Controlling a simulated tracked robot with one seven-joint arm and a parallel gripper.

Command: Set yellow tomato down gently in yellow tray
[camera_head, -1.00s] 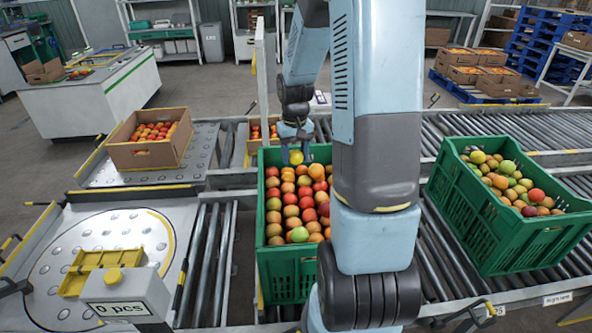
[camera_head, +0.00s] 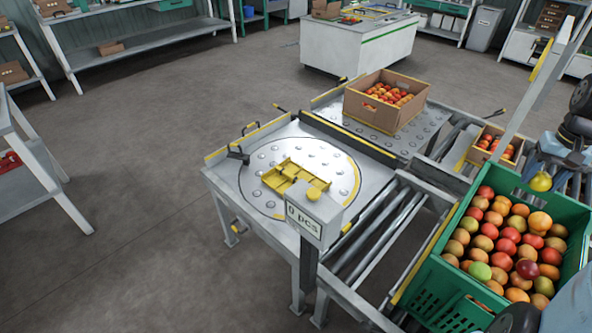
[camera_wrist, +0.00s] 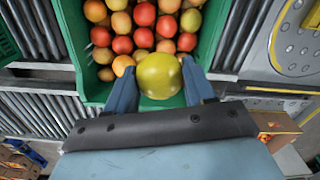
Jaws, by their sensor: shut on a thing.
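A yellow tomato (camera_wrist: 158,77) is between the two fingers of my gripper (camera_wrist: 163,88) in the wrist view, with a slight green tint. My gripper is shut on it. In the head view the yellow tomato (camera_head: 541,182) hangs below my gripper (camera_head: 546,170) at the far edge of a green crate. The yellow tray (camera_head: 318,183), with low walls and compartments, sits on the round ball-studded table to the left, well away from my gripper. No tomato shows in it.
The green crate (camera_head: 437,272) below my gripper is full of red, orange and green tomatoes. A counter box reading "0 pcs" (camera_head: 303,222) stands in front of the tray. A cardboard box (camera_head: 363,107) of tomatoes stands behind it. A pale post (camera_head: 528,85) rises near my arm.

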